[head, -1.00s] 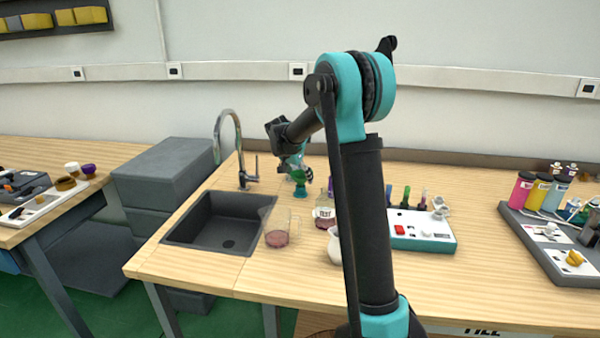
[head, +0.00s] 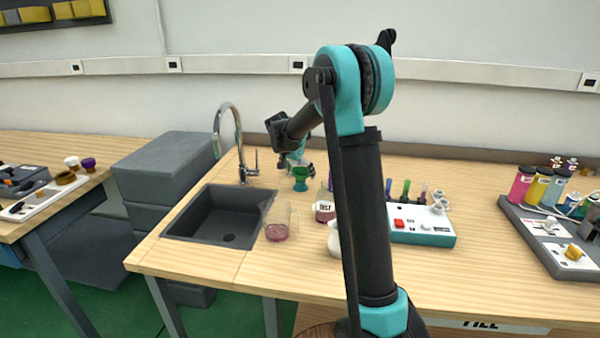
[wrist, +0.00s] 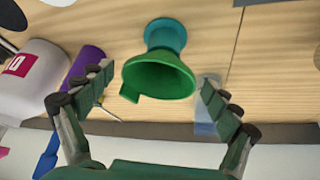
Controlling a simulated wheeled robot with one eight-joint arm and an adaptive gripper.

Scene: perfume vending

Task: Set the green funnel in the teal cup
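The green funnel (wrist: 160,80) stands with its wide mouth up on the teal cup (wrist: 165,34), its narrow end down at the cup's mouth. In the head view the funnel (head: 300,172) is right above the cup (head: 301,187), and both look upright on the wooden counter near the sink. The funnel's spout is hidden, so its depth in the cup cannot be seen. My gripper (wrist: 158,74) is open, with one finger on each side of the funnel and a clear gap to both. It holds nothing.
The sink (head: 182,216) and faucet (head: 236,140) are to the left. A glass beaker (head: 277,230) and a labelled flask (head: 324,211) stand in front of the cup. A white container (wrist: 28,80) and a purple object (wrist: 88,65) lie close to my left finger in the wrist view.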

